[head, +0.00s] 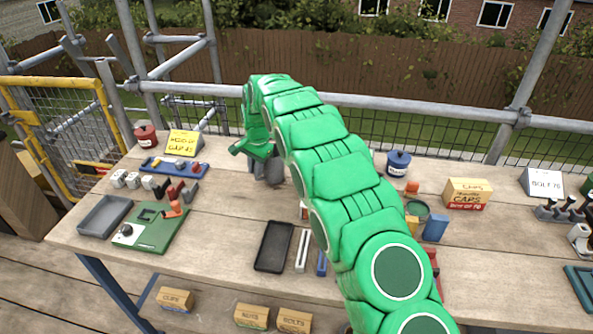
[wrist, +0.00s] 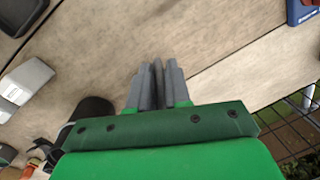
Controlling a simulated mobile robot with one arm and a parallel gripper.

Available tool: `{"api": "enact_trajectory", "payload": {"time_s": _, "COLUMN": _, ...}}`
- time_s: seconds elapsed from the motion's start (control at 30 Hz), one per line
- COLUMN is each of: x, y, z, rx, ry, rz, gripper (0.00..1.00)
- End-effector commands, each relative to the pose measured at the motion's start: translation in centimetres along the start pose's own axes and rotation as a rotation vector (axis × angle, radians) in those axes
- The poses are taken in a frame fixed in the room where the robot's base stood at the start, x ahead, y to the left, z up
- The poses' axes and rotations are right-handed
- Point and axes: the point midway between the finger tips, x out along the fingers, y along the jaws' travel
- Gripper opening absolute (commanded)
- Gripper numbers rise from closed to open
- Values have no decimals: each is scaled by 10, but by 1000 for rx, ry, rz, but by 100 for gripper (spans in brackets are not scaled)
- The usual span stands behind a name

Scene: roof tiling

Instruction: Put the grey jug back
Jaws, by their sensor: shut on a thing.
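My gripper (head: 259,170) is over the back of the workbench, left of the middle in the head view, pointing down. The grey jug (head: 275,173) shows as a dark grey rounded body right beside the fingers, partly hidden by my green wrist. In the wrist view my gripper (wrist: 157,85) has its grey fingers close together, with a thin grey piece between them. It looks like part of the jug, perhaps its handle. A dark rounded shape (wrist: 92,108) at lower left there may be the jug's body, partly covered by the gripper. I cannot tell whether the jug touches the bench.
A blue tray (head: 160,167) and yellow sign (head: 184,143) stand left. A black tray (head: 273,247) lies at the front. A blue pot (head: 398,164) and caps carton (head: 468,194) stand right of my arm. Scaffold rails (head: 400,110) run behind. Bare planks lie around the jug.

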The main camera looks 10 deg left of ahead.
Motion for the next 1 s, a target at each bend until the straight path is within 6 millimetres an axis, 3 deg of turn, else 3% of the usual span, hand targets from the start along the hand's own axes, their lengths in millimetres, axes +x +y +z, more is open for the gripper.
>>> {"api": "enact_trajectory", "payload": {"time_s": 0.27, "x": -6, "y": 1, "z": 9, "rx": -24, "ry": -1, "rz": 4, "gripper": 0}}
{"api": "enact_trajectory", "payload": {"time_s": 1.0, "x": -70, "y": 34, "z": 108, "rx": -304, "ry": -28, "rz": 28, "gripper": 0}}
